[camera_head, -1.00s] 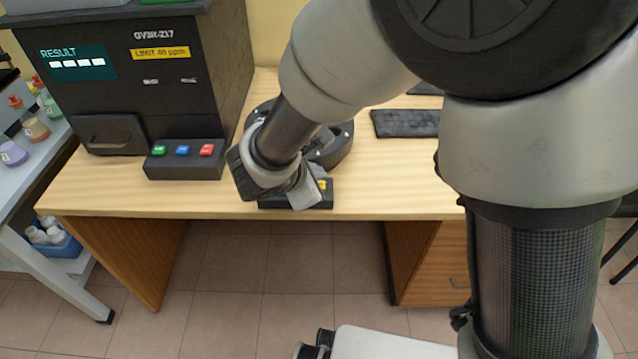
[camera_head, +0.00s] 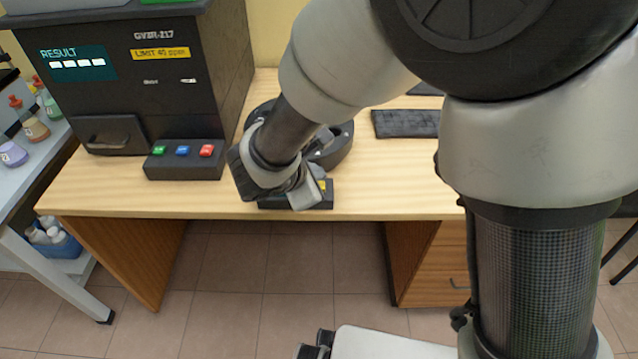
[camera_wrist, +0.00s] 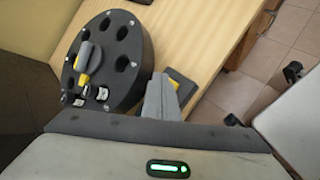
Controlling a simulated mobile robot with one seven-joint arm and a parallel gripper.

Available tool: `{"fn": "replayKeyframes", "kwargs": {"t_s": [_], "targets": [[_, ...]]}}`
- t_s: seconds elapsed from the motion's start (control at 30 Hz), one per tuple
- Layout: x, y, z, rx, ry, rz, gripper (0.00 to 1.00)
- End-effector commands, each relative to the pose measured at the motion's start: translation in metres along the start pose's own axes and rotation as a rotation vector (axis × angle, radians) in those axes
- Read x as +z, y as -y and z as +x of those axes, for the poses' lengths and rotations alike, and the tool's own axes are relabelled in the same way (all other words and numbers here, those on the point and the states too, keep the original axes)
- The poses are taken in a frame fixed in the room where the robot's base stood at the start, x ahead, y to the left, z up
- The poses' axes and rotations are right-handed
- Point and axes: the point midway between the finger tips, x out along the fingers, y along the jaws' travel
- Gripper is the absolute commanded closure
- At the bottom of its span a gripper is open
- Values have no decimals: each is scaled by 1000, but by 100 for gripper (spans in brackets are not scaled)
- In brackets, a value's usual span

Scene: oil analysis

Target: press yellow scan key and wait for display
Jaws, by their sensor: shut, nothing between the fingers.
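The yellow scan key (camera_head: 323,184) shows as a small yellow patch on a low black box (camera_head: 325,203) near the table's front edge. My gripper (camera_head: 306,195) is shut and empty, pointing down over this box and hiding much of it. In the wrist view my fingertips (camera_wrist: 163,88) are right beside or on the yellow key (camera_wrist: 174,84); I cannot tell whether they touch or press it. The dark analyser (camera_head: 140,85) at the left has a display (camera_head: 78,62) reading RESULT with several white blocks.
A black round carousel (camera_wrist: 125,83) with several holes stands behind my gripper, holding a grey and yellow piece (camera_wrist: 84,62). A panel with green, blue and red keys (camera_head: 182,172) is to the left. A keyboard (camera_head: 405,123) lies behind right. The table's right front (camera_head: 400,190) is clear.

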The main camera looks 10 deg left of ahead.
Motion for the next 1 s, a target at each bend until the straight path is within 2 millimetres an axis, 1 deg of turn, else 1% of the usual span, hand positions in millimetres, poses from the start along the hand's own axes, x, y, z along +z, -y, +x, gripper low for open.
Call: {"fn": "replayKeyframes", "kwargs": {"t_s": [0.37, 0.7, 1.0], "targets": [[0, 0, 0, 0, 0, 0, 100], [-5, 5, 7, 0, 0, 1, 100], [-4, 4, 6, 0, 0, 0, 100]]}}
